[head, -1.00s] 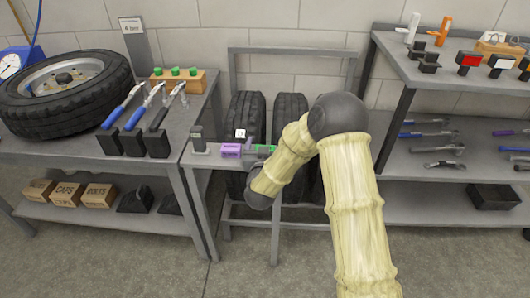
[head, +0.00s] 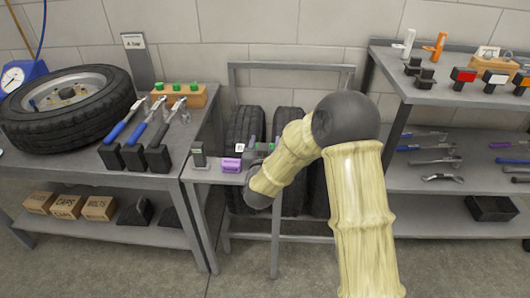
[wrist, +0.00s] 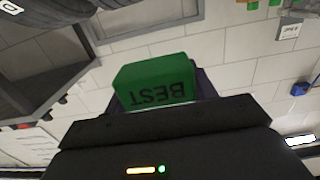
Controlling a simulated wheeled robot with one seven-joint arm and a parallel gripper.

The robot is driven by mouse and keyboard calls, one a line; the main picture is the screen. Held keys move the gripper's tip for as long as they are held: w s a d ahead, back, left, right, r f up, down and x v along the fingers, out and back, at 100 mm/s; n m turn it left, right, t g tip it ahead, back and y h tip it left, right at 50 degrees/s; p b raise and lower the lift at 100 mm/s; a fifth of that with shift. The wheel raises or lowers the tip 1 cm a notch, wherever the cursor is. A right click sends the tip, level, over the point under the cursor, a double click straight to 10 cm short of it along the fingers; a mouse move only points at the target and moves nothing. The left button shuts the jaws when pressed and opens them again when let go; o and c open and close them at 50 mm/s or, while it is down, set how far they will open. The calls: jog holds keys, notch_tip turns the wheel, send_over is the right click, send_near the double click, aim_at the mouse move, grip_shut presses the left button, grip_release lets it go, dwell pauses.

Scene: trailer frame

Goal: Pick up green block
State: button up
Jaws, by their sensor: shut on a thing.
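The green block (wrist: 155,82) is large in the wrist view, with the upside-down word BEST on its face. My gripper (head: 262,150) is shut on it, and the dark gripper body (wrist: 170,140) fills the lower part of the wrist view. In the head view only small bits of green (head: 273,145) show, mostly hidden by the gripper and arm. The gripper is just right of a purple block (head: 231,165), and appears slightly above the small table (head: 203,175).
Tyres (head: 290,125) stand behind the table. A left bench (head: 90,165) holds a wheel and tools. A right shelf (head: 430,100) holds several small parts.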

jog(key=shift+r, duration=1.6)
jog(key=shift+w, duration=0.1)
